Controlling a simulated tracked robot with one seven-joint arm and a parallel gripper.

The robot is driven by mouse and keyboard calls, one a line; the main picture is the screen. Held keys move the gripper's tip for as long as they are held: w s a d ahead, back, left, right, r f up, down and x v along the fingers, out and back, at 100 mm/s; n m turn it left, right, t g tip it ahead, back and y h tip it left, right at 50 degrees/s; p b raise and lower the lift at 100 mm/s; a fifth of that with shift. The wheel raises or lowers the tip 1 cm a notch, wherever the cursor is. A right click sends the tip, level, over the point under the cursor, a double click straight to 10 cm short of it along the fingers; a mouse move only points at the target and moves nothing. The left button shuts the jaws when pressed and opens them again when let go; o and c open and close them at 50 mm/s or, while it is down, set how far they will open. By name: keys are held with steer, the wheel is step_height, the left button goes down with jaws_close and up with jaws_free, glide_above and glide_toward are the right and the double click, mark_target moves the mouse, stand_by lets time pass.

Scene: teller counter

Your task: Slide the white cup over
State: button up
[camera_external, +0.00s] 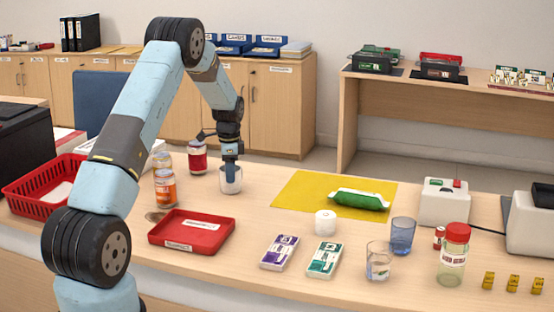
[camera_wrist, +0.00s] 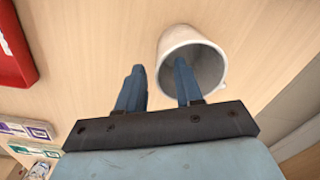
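The white cup (camera_external: 231,183) stands upright on the counter, left of the yellow mat. My gripper (camera_external: 231,161) points down at it from above. In the wrist view the cup (camera_wrist: 190,34) is at top centre with its open mouth facing the camera and a bit of handle at its right. My gripper (camera_wrist: 159,68) has its fingers apart. The right finger reaches into the cup's mouth and the left finger is outside, so the cup's near-left wall lies between them. A gap shows beside the left finger; contact on the inside cannot be told.
A red tray (camera_external: 211,228) lies in front of the cup, and jars (camera_external: 165,190) stand to its left. The yellow mat (camera_external: 300,190) with a green packet (camera_external: 360,200) is to the right. A white roll (camera_external: 325,223) and glasses (camera_external: 402,236) stand further right. Bare counter surrounds the cup.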

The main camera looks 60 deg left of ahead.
steer(key=shift+f, duration=1.25)
steer(key=shift+c, duration=0.3)
jaws_close()
